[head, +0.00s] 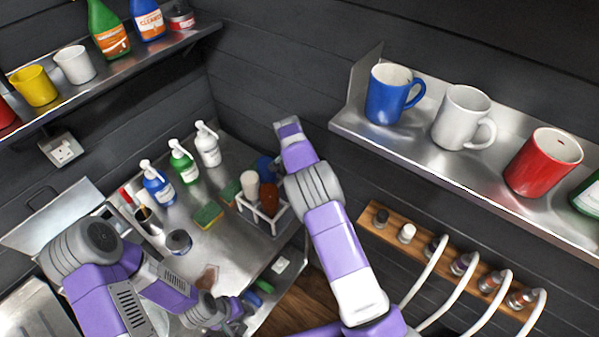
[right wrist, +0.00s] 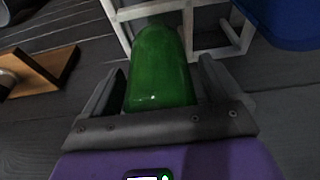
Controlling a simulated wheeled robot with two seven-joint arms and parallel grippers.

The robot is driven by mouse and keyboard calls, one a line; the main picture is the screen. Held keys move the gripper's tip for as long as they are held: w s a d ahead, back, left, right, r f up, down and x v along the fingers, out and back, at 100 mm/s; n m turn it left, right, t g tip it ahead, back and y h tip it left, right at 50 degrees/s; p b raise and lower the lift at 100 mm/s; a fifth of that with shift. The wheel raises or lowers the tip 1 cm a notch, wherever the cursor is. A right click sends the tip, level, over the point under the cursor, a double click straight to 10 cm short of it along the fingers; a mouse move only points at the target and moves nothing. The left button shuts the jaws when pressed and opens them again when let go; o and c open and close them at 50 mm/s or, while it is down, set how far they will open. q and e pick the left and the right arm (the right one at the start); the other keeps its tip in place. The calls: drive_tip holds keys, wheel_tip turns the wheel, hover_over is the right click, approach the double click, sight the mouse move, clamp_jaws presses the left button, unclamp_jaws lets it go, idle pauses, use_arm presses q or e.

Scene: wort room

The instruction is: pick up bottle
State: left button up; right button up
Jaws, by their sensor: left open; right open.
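A green bottle (right wrist: 160,70) lies between the two open fingers of my right gripper (right wrist: 162,75) in the right wrist view. I cannot tell whether the fingers touch it. In the head view my right arm is raised in the middle and its gripper is hidden. My left gripper (head: 238,308) is open, low over the front of the metal counter. Blue (head: 158,186), green (head: 183,162) and white (head: 207,146) pump bottles stand upright on the counter.
A white bottle crate (head: 246,212) holding a white and a brown bottle stands at the counter's right end. A metal shelf with mugs (head: 350,118) and a wooden tap board (head: 450,262) are at right.

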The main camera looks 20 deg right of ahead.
drive_tip(key=shift+f, duration=0.15)
drive_tip(key=c, duration=1.1)
drive_tip(key=shift+c, duration=0.5)
